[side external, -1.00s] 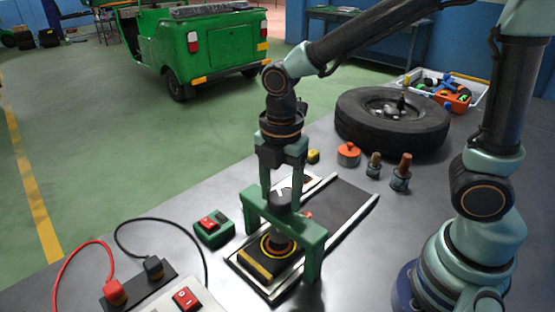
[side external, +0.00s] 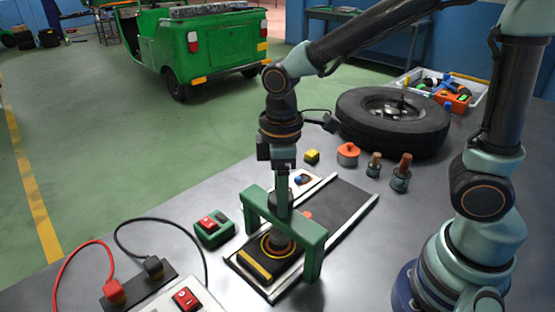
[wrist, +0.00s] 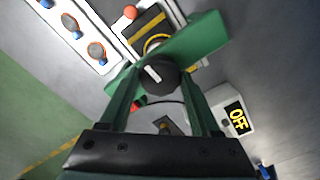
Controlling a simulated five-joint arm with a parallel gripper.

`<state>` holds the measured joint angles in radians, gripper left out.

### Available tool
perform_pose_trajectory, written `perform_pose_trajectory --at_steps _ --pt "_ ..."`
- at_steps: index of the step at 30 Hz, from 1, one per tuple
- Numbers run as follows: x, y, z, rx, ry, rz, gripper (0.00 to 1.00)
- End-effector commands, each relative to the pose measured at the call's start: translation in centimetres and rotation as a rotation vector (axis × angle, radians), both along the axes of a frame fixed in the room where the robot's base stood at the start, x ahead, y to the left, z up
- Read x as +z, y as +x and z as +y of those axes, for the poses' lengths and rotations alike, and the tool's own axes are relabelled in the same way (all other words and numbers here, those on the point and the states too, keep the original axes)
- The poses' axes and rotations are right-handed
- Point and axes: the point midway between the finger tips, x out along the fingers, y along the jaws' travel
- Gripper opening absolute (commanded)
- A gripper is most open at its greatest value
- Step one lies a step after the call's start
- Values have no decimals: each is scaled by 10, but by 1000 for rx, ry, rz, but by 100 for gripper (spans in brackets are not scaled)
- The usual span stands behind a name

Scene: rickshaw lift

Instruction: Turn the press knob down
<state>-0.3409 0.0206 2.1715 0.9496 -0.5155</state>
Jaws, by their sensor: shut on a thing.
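The press is a green frame (side external: 312,262) standing over a sliding plate on the bench. The frame's crossbar (wrist: 200,38) shows in the wrist view. The dark round press knob (wrist: 155,75) sits on top of the crossbar with a white pointer line on it. My gripper (wrist: 158,80) is shut on the knob, one green finger on each side. In the side view my gripper (side external: 282,205) points straight down at the crossbar, its fingers seen nearly edge-on and hiding most of the knob. A dark press head (side external: 277,243) is below the crossbar, within a yellow ring.
A green box with red switch (side external: 209,227) stands left of the press. A white box (side external: 187,298) and a socket strip with cables are front left.

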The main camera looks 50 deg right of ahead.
Motion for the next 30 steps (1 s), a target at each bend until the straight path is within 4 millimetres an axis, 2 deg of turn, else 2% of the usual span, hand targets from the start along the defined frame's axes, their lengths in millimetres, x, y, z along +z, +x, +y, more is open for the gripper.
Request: perform_pose_trajectory --at_steps 30 --pt "1 0 0 -964 0 0 8"
